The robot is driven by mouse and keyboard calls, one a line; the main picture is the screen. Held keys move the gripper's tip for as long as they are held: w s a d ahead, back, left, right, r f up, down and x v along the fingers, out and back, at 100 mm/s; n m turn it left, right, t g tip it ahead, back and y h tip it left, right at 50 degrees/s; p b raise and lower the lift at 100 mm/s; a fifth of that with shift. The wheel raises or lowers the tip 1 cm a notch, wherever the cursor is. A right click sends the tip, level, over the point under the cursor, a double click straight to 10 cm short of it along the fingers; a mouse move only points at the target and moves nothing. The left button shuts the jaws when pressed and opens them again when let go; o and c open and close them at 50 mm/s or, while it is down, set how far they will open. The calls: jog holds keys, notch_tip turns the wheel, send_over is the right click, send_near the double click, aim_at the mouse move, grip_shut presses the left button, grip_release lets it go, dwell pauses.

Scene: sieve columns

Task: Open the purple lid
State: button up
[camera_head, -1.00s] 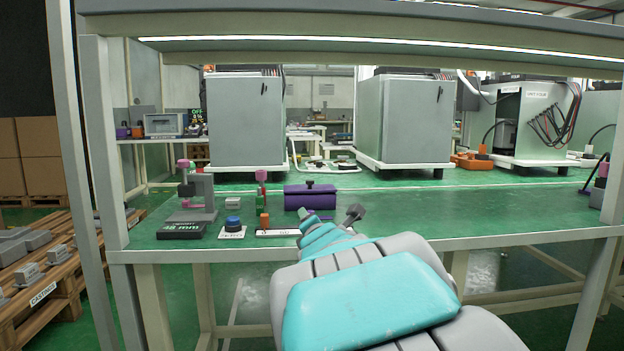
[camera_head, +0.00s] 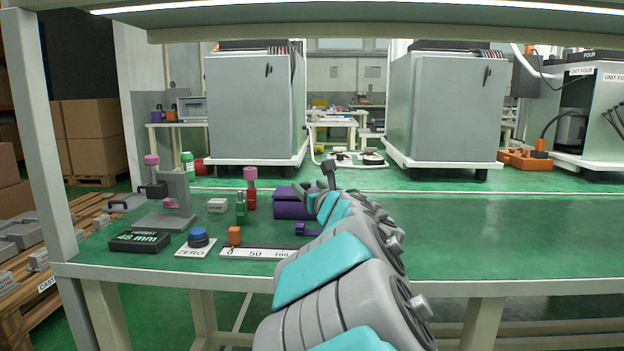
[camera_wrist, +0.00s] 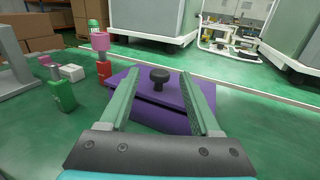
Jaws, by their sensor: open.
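A purple box with a purple lid (camera_head: 287,193) stands on the green bench, partly hidden by my arm in the head view. In the wrist view the purple lid (camera_wrist: 185,93) carries a round black knob (camera_wrist: 160,76) on top. My gripper (camera_wrist: 159,92) is open. In the wrist view its two green fingers reach forward on either side of the knob, with nothing gripped. I cannot tell how high the fingertips are above the lid. In the head view my gripper (camera_head: 328,175) is at the box's right side, small and partly hidden by my arm.
Left of the box stand a red bottle with a pink cap (camera_head: 250,190) and a green bottle (camera_head: 241,210). Further left are a grey stand (camera_head: 175,195), a blue button (camera_head: 198,237), a scale strip (camera_head: 262,252) and a "48 mm" display (camera_head: 140,241). The bench to the right is clear.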

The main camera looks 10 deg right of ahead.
jog(key=w, duration=0.2)
jog(key=w+a, duration=0.1)
jog(key=w, duration=0.2)
jog(key=shift+w, duration=0.75)
jog(key=shift+c, duration=0.3)
grip_shut()
dwell(0.6)
